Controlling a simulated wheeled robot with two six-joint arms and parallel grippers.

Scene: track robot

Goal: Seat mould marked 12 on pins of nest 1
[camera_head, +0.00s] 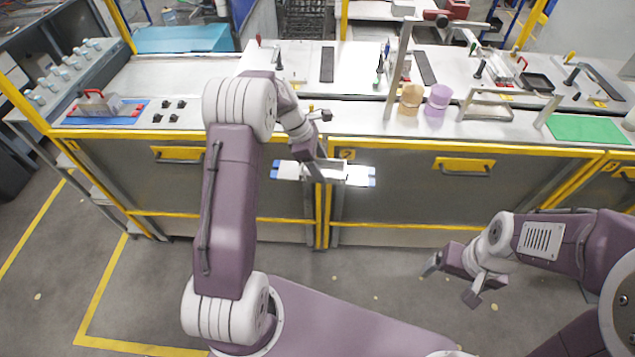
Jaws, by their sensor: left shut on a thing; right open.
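My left gripper (325,170) is shut on a flat, pale metal piece with blue ends (359,178). It holds the piece level in front of the bench's front edge, over the yellow-framed cabinet doors. I cannot read any number on the piece, so I cannot tell if it is the mould marked 12. A grey block with a red handle (97,101) sits on a blue mat (127,118) at the bench's left. Several black pegs (168,111) stand on the bench beside it; no nest number is readable there. My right gripper (452,282) is open and empty above the floor.
The long metal bench (255,107) carries a tan cup (411,97), a purple cup (438,98), a metal frame (487,105) and a green mat (587,130). An upright post (399,65) stands near the cups.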

